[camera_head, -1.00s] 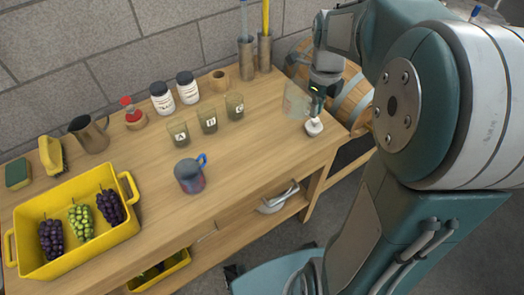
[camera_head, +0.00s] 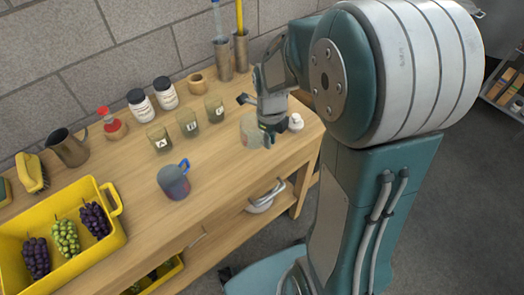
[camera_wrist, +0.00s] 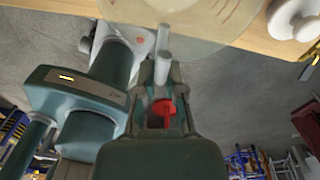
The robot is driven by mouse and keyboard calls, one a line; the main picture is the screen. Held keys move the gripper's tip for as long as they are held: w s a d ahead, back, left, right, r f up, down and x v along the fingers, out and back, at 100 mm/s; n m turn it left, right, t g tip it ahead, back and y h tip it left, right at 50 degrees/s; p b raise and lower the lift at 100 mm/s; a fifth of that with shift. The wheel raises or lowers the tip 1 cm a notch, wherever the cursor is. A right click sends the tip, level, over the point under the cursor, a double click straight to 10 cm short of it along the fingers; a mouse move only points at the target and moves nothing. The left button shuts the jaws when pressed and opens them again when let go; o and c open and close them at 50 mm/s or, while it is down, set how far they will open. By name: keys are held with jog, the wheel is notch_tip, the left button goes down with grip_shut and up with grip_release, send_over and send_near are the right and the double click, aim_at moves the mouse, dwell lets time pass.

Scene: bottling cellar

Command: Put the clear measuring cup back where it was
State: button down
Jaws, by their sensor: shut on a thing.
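In the wrist view the cup (camera_wrist: 200,22) is a clear round shape across the top, beyond the fingers of my gripper (camera_wrist: 163,45). I cannot tell whether the cup's base touches the bench top (camera_head: 215,160).
Three lettered cups (camera_head: 187,124) stand behind left. A grey jug with a blue handle (camera_head: 173,182) is nearer the front. A yellow crate (camera_head: 112,238) holds grapes. Bench between jug and cup is clear.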

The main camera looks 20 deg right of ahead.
jog(key=a+f, duration=0.1)
jog(key=f, duration=0.2)
jog(key=a+f, duration=0.1)
jog(key=shift+w+a+f, duration=0.3)
jog(key=shift+a+f, duration=0.05)
jog(key=shift+f, duration=0.05)
jog(key=shift+d+f, duration=0.2)
jog(key=shift+f, duration=0.1)
jog(key=c, duration=0.7)
grip_release()
jog(key=shift+a, duration=0.1)
jog(key=shift+c, duration=0.2)
